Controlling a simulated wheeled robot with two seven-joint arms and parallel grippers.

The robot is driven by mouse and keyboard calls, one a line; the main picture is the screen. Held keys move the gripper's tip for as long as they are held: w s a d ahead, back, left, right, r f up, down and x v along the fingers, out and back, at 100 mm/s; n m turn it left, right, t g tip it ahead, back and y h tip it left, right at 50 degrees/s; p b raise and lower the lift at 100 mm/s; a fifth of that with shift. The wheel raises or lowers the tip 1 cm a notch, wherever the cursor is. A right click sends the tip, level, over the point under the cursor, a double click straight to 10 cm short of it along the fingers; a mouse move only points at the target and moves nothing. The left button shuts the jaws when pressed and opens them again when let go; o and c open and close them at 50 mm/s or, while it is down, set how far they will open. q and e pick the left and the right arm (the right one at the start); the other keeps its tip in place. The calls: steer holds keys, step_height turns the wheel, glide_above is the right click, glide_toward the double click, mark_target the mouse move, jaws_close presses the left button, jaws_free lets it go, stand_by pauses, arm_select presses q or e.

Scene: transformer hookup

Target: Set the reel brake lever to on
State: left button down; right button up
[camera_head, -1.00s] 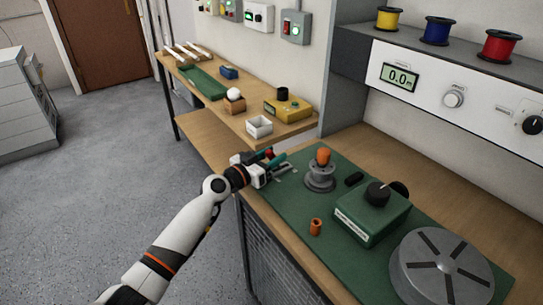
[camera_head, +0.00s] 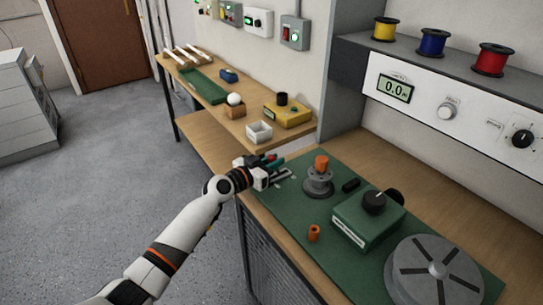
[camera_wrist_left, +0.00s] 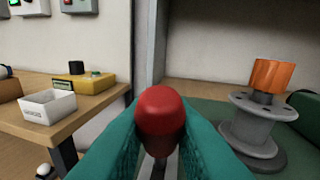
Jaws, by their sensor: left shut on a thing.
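The brake lever's rounded red knob (camera_wrist_left: 161,112) fills the middle of the left wrist view, between the teal fingers of my left gripper (camera_wrist_left: 150,135). The fingers are shut on it from both sides. In the head view my left gripper (camera_head: 272,163) is at the far left end of the green mat (camera_head: 292,205), with a bit of red showing between its fingertips. A grey slotted plate (camera_head: 285,175) shows just beside the fingers. Most of the lever's shaft is hidden, and I cannot read its on or off marking. My right gripper is not in view.
A grey spool stand (camera_head: 318,184) with an orange top stands right of the gripper. A green box with a black knob (camera_head: 367,221), a small orange cup (camera_head: 314,233) and a large grey reel (camera_head: 434,275) are further along. A white tray (camera_head: 259,132) sits on the shelf beyond.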

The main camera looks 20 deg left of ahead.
mark_target(281, 174)
arm_select(q)
steer(key=w+d+g+y+p, duration=0.1)
steer(key=g+p, duration=0.1)
steer(key=p, duration=0.2)
steer(key=w+d+r+g+y+p, duration=0.1)
steer(key=g+p, duration=0.1)
steer(key=p, duration=0.3)
steer(key=shift+w+r+m, duration=0.2)
steer(key=shift+r+m, duration=0.1)
steer(key=shift+w+d+f+g+y+p, duration=0.1)
steer(key=shift+w+f+g+y+p, duration=0.15)
steer(key=shift+y+p, duration=0.2)
steer(key=shift+w+d+f+g+y, duration=0.2)
steer(key=shift+w+d+g+y, duration=0.15)
steer(key=shift+g, duration=0.4)
steer(key=shift+w+d+f+m+g+y+b, duration=0.2)
steer(key=shift+w+f+g+y, duration=0.1)
steer(key=shift+g+y, duration=0.2)
steer(key=shift+w+d+f+m+g+y+b, duration=0.15)
steer(key=shift+w+d+g+y, duration=0.1)
steer(key=shift+g+y, duration=0.2)
steer(key=shift+g, duration=0.25)
steer(key=c, duration=1.3)
jaws_free()
steer(key=shift+f, duration=0.1)
